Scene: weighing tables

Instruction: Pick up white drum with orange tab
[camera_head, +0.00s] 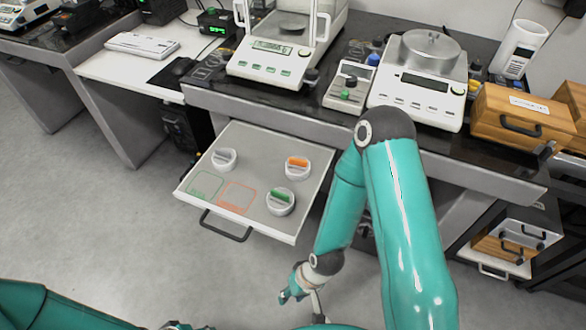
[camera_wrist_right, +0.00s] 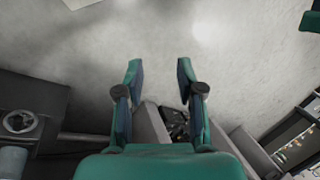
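The white drum with orange tab (camera_head: 297,168) stands on the right back part of a pulled-out grey drawer tray (camera_head: 248,150). A white drum with a green tab (camera_head: 281,201) stands in front of it, and a white drum with a pale tab (camera_head: 224,160) stands to its left. My right gripper (camera_head: 290,293) is low in front of the tray, apart from all the drums. In the right wrist view my right gripper (camera_wrist_right: 158,65) is open and empty over bare floor. My left arm shows at the lower left; its fingers are out of view.
Green and orange outlined squares (camera_head: 238,195) mark the tray's front left. Two balances (camera_head: 280,60) (camera_head: 420,80) and wooden boxes (camera_head: 520,118) stand on the dark bench behind. The tray has a dark front handle (camera_head: 226,229). Bare floor (camera_head: 100,220) lies left and front.

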